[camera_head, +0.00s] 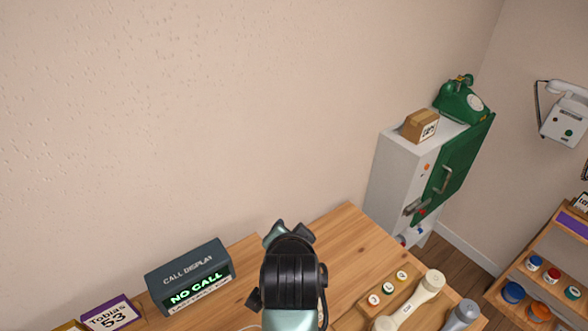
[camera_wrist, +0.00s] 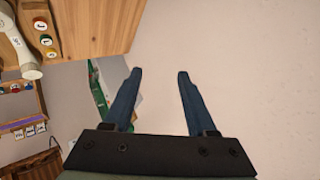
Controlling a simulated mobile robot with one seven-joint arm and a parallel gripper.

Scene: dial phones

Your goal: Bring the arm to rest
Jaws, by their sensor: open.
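My arm shows in the head view, rising from the bottom edge over the wooden table (camera_head: 345,235). In the wrist view my gripper (camera_wrist: 158,75) is open, its two blue fingers apart with nothing between them. Beyond the fingers is the plain beige wall (camera_wrist: 240,50). In the head view the fingertips are mostly hidden behind my wrist.
A call display (camera_head: 190,276) reading "NO CALL" and a purple name sign (camera_head: 112,314) stand left of my arm. A cream handset (camera_head: 418,300) lies on a wooden board at right. A grey cabinet (camera_head: 398,175) carries a green phone (camera_head: 460,102) and a small box (camera_head: 420,126).

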